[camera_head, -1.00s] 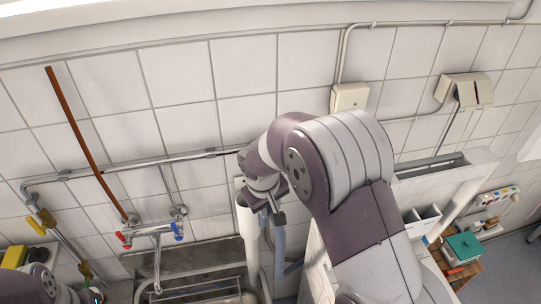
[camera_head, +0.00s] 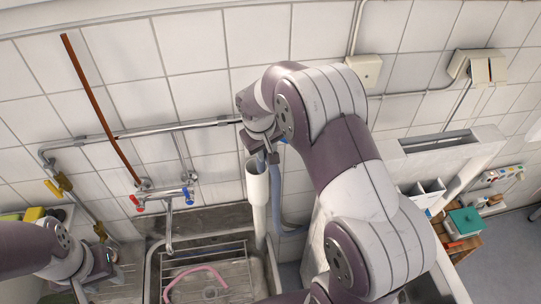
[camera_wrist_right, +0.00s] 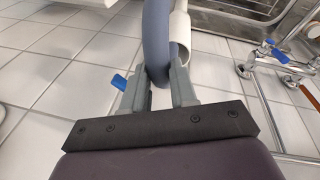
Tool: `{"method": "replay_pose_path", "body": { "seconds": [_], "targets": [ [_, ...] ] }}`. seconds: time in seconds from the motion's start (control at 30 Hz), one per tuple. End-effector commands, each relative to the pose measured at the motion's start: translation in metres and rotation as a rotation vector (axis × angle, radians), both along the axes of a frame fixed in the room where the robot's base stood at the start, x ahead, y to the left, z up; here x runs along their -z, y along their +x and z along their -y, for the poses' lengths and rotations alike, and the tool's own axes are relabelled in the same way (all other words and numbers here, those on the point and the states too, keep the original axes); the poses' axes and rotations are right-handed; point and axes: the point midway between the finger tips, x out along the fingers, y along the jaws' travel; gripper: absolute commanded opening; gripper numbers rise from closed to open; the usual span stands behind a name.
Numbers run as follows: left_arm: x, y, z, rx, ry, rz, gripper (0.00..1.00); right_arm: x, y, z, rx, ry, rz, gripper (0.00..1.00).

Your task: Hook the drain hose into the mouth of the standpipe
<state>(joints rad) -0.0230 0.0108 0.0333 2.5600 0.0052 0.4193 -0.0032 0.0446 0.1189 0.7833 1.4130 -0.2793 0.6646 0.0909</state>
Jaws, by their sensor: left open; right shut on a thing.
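The white standpipe (camera_head: 257,190) rises upright beside the sink, its mouth facing up. The grey-blue drain hose (camera_head: 276,185) hangs just right of it in the head view. My right gripper (camera_head: 264,154) is at the standpipe's mouth, partly hidden by its own wrist. In the right wrist view my right gripper (camera_wrist_right: 160,88) is shut on the hose (camera_wrist_right: 157,35), which bends between the fingers close beside the standpipe (camera_wrist_right: 181,35). I cannot tell whether the hose end is inside the mouth. My left gripper (camera_head: 107,262) is open and empty at the lower left, away from the hose.
The sink (camera_head: 215,270) holds a wire rack and a pink tube (camera_head: 195,272). A tap (camera_head: 168,205) with red and blue handles stands behind it. A copper-coloured pipe (camera_head: 100,110) leans along the tiled wall. A white ledge (camera_head: 440,150) and a green box (camera_head: 464,221) are at right.

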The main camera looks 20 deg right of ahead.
Motion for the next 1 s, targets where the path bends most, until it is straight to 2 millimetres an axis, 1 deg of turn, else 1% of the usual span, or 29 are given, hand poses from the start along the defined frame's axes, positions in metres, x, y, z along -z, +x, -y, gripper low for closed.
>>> {"method": "replay_pose_path", "body": {
  "seconds": [0.27,0.33,1.0],
  "targets": [
    [-0.003,0.0,0.0,0.0,0.0,0.0,0.43,0.001,0.027,0.0,0.001,0.0,0.0,0.0],
    [0.007,0.0,0.0,0.0,0.0,0.0,0.43,0.013,0.027,0.0,0.0,0.0,-0.001,0.0],
    [0.053,0.0,0.0,0.0,0.0,0.0,0.43,0.076,0.026,0.0,0.001,0.0,0.001,0.0]
  ]
}}
